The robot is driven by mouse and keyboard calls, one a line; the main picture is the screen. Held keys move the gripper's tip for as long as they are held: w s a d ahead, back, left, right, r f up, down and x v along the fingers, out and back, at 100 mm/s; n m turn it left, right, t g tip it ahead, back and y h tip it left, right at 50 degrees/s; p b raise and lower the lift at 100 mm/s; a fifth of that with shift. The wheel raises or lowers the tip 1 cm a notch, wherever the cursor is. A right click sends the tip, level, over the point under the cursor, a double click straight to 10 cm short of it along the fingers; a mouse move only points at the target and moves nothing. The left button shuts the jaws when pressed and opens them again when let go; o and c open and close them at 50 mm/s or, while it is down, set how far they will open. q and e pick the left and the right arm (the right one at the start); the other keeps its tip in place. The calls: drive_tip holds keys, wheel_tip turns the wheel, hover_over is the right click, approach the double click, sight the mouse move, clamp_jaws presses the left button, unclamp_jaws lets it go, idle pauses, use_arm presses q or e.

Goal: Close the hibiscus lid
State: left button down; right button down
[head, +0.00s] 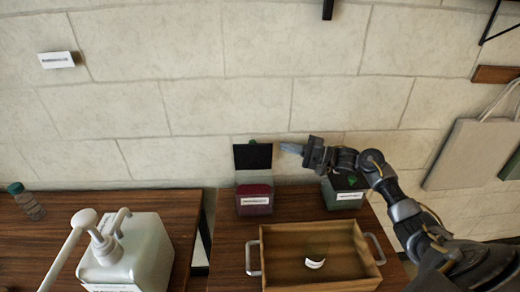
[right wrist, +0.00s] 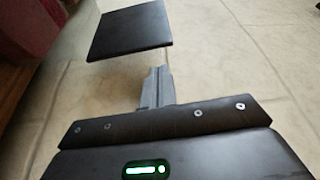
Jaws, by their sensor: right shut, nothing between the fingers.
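A dark red box (head: 254,190), which I take to be the hibiscus container, stands at the back of the right table with a white label too small to read. Its black lid (head: 253,157) stands open, upright at the back. My right gripper (head: 290,148) is shut and empty, just right of the lid near its top edge. In the right wrist view the shut fingers (right wrist: 156,86) point toward the black lid (right wrist: 130,30), and part of the red box (right wrist: 38,22) shows at upper left. Whether the fingertips touch the lid is unclear. My left gripper is out of view.
A green box (head: 343,193) stands to the right, partly behind my right arm. A wooden tray (head: 280,272) with metal handles holds a small labelled item in front. A white pump bucket (head: 130,255) and a bottle (head: 27,202) stand on the left table. A tiled wall rises close behind.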

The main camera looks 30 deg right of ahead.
sight(260, 141)
drive_tip(key=p+x, duration=0.2)
drive_tip(key=x, duration=0.7)
drive_tip(key=shift+r, duration=0.15)
drive_tip(key=shift+w+a, duration=0.35)
